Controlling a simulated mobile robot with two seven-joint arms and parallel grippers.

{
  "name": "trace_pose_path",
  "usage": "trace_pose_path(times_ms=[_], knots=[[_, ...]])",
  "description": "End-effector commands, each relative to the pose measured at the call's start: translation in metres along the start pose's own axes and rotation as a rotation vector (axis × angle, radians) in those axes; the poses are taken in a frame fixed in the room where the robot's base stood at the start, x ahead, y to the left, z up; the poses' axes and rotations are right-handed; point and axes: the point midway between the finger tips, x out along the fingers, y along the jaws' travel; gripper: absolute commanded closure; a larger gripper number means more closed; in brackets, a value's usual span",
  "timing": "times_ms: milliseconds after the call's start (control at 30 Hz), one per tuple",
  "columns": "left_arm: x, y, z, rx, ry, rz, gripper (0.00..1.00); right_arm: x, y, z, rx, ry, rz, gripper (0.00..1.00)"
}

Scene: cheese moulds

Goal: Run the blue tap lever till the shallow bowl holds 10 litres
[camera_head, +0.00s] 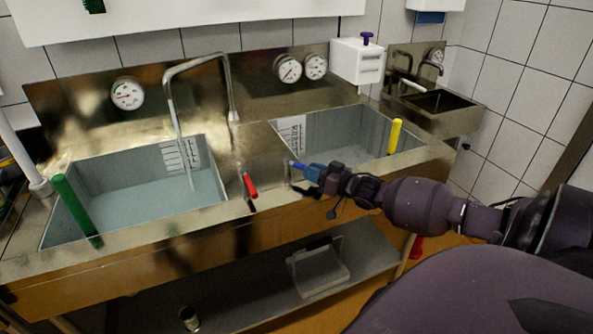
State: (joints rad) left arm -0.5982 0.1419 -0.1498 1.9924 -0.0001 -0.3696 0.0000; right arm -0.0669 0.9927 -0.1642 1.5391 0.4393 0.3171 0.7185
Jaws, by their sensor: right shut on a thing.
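The blue tap lever (298,165) sits at the front edge between two sink basins. My right gripper (309,172) is shut on it, and the jaws hide part of it. A red lever (249,185) is to its left. A curved metal spout (197,61) reaches over the left basin (120,240). A thin line runs down from it into the basin; I cannot tell whether it is water or pipe. The right basin (350,110) has a grey interior. Both basins carry a marked scale inside. I cannot tell which basin is the shallow bowl. My left gripper is out of view.
Round dials (127,94) are on the metal backsplash. A white box (357,62) stands behind the right basin. A lower shelf (260,290) holds a grey container (319,270).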

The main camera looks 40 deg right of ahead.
Motion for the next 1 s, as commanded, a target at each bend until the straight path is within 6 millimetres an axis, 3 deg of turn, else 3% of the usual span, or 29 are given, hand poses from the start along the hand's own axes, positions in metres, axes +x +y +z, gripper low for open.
trace_pose_path(times_ms=[200,600,1000], knots=[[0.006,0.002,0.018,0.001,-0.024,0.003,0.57,-0.005,0.009,0.002,-0.003,-0.022,-0.086,1.0],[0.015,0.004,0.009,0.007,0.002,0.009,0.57,-0.004,0.014,-0.001,-0.001,-0.036,-0.176,1.0],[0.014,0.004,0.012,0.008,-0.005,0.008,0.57,-0.004,0.014,-0.003,0.001,-0.035,-0.186,1.0]])
